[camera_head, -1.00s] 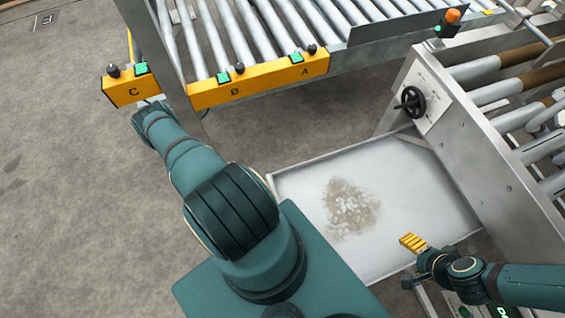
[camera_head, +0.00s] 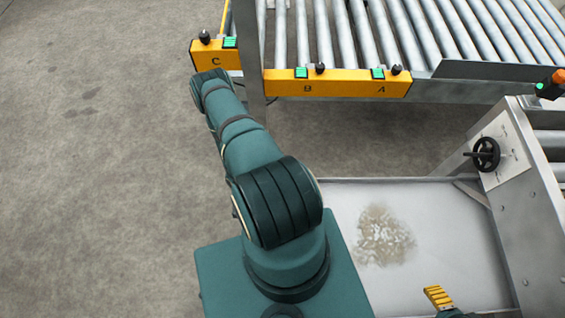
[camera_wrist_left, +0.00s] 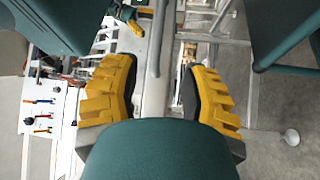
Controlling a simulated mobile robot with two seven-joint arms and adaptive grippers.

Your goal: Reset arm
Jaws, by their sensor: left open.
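In the left wrist view my left gripper (camera_wrist_left: 160,78) has its two yellow ribbed fingers spread apart. No held object shows between them; a grey metal bar and frame parts appear beyond. In the head view my left arm reaches up toward the yellow panel C, and its gripper cannot be made out there. My right gripper (camera_head: 438,297) shows only its yellow fingers at the bottom edge, over the pale tray. The rest of it is cut off, and its opening is unclear.
A roller conveyor (camera_head: 360,30) stands at the back, with yellow panels marked C (camera_head: 216,56) and B, A (camera_head: 340,84). The grey tray (camera_head: 350,195) has a brownish stain. A metal frame with a black handwheel (camera_head: 486,154) stands at right. Floor at left is clear.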

